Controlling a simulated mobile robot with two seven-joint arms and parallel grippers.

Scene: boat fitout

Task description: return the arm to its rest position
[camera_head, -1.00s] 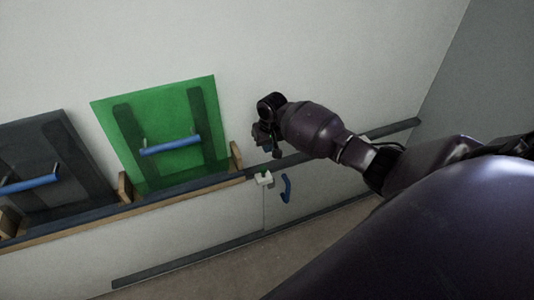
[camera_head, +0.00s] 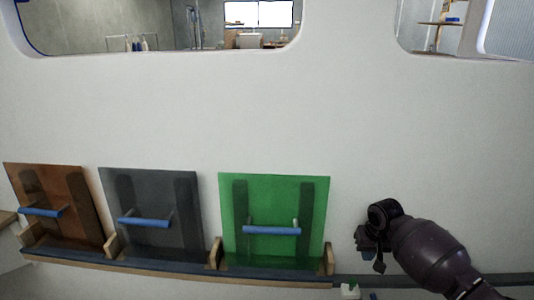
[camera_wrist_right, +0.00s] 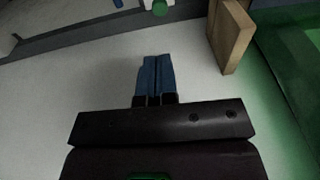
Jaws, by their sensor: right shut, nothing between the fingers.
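My right arm (camera_head: 430,250) comes in from the lower right of the head view, in front of the white wall. My right gripper (camera_head: 367,243) is at its end, to the right of the green panel, and is small and dark there. In the right wrist view the two blue fingers of my right gripper (camera_wrist_right: 155,75) lie side by side, shut, with nothing between them. My left gripper is in neither view.
A green panel (camera_head: 310,200), a grey panel (camera_head: 150,190) and a brown panel (camera_head: 45,185), each with a blue handle, stand in a wooden rack (camera_head: 180,272) along the wall. A wooden block (camera_wrist_right: 231,35) is near the right fingers. Window openings (camera_head: 170,25) are above.

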